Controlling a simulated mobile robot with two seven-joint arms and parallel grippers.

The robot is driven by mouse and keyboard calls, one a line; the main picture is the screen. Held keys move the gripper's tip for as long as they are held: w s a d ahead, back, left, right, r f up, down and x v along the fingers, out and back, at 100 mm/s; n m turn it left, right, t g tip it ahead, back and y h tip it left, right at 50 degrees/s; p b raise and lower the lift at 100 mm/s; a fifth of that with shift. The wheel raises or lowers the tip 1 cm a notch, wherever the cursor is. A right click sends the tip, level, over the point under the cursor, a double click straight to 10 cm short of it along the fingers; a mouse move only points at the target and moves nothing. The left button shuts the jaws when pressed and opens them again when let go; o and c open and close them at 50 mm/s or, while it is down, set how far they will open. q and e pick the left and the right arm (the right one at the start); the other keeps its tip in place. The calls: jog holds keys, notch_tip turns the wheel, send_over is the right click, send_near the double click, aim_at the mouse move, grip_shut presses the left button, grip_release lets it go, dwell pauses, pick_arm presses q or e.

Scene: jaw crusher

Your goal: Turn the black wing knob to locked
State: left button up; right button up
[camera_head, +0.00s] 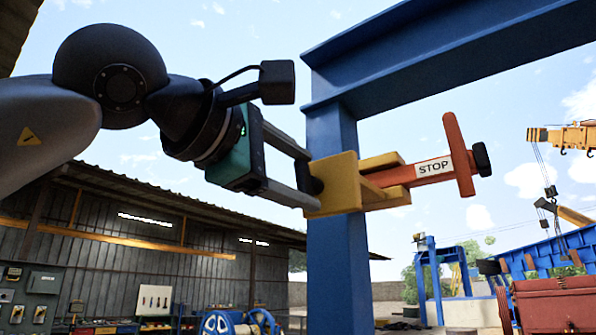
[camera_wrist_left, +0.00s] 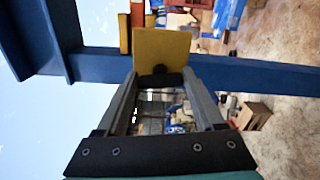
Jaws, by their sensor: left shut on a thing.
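The black wing knob (camera_wrist_left: 160,80) sits on the face of a yellow bracket, and in the wrist view it spans the gap between my finger ends. In the head view only a dark bit of the knob (camera_head: 317,186) shows at the bracket's left face. My left gripper (camera_head: 308,178) reaches in from the left and is shut on the knob; its fingertips also show in the wrist view (camera_wrist_left: 160,75). The yellow bracket (camera_head: 338,172) is fixed to a blue post. The knob's mark or locked position cannot be read. My right gripper is not in view.
A red lever (camera_head: 458,155) with a STOP label and black end sticks out right of the bracket. The blue post (camera_head: 337,265) and overhead blue beam (camera_head: 440,55) stand close to my gripper. A shed (camera_head: 110,235) and machinery stand farther back.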

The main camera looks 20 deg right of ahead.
pick_arm(q)
jog(key=shift+m, duration=0.9)
jog(key=o, duration=1.4)
jog(key=shift+s+a+f, duration=0.1)
jog(key=shift+s+a, duration=0.25)
jog(key=shift+a, duration=0.15)
jog(key=b+v, duration=0.4)
jog(key=v, duration=1)
jog(key=shift+s, duration=0.1)
